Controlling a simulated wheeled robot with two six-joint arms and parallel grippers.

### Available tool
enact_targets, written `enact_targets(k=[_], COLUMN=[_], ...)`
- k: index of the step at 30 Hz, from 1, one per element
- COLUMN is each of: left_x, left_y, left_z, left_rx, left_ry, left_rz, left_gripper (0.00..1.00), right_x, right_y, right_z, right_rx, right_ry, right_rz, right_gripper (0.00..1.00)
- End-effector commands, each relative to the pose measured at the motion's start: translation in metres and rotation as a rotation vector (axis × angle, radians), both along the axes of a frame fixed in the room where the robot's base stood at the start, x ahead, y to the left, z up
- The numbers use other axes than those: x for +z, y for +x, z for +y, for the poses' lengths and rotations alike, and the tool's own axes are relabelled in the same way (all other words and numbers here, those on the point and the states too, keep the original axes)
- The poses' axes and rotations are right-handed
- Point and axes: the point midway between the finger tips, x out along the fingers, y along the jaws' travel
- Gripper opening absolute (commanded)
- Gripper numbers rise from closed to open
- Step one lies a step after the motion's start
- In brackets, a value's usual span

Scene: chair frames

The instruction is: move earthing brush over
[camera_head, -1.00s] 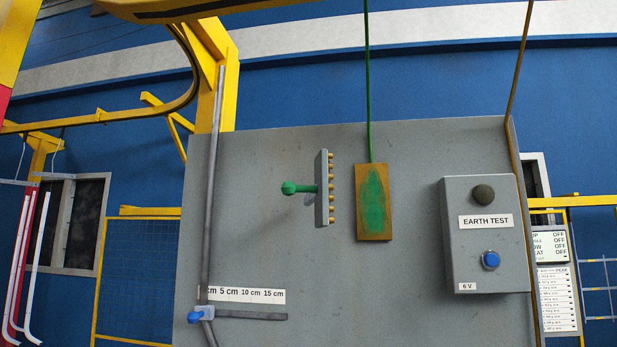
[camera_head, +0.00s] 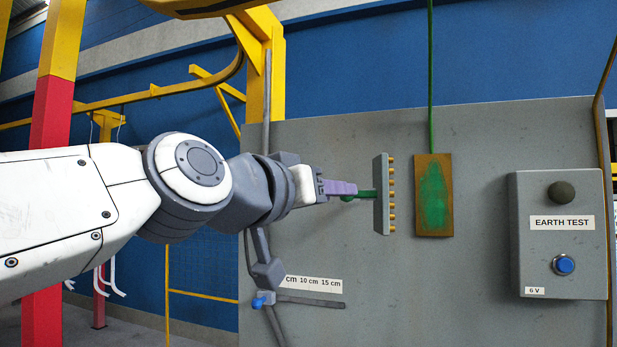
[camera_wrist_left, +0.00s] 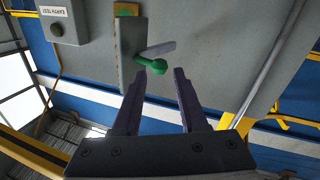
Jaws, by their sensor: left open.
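The earthing brush (camera_head: 381,200) is an upright grey bar with brass studs along its right side and a green handle (camera_head: 366,194) pointing left, in front of the grey panel. To its right is a brown plate (camera_head: 420,200) with a green patch, hanging from a green line. My left gripper (camera_head: 350,190) has purple fingers and reaches in from the left to the handle's end, partly hiding it. In the left wrist view, the fingers (camera_wrist_left: 158,78) are open, with the green knob (camera_wrist_left: 157,66) at or just beyond their tips. My right gripper is not in view.
A grey EARTH TEST box (camera_head: 560,235) with a blue button sits on the panel (camera_head: 440,290) at right. A centimetre scale (camera_head: 312,284) and a blue-handled clamp (camera_head: 262,300) are at lower left. A grey pipe (camera_head: 267,110) runs up the panel's left edge.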

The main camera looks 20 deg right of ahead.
Motion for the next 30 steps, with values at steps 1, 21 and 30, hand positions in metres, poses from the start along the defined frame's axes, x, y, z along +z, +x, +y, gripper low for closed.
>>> enact_targets(k=[1, 21, 30], left_x=[0.003, -0.001, -0.001], left_y=[0.007, 0.033, 0.033], left_z=[-0.009, -0.038, -0.038], left_rx=[-0.002, -0.001, -0.001], left_ry=[0.001, 0.0, 0.0], left_rz=[0.003, 0.0, 0.0], left_gripper=[0.42, 0.31, 0.0], right_x=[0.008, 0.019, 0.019], right_y=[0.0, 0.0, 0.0], right_z=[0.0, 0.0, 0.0], right_rx=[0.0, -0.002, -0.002], right_ry=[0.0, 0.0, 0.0], right_rz=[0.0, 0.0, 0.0], right_gripper=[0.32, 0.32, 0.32])
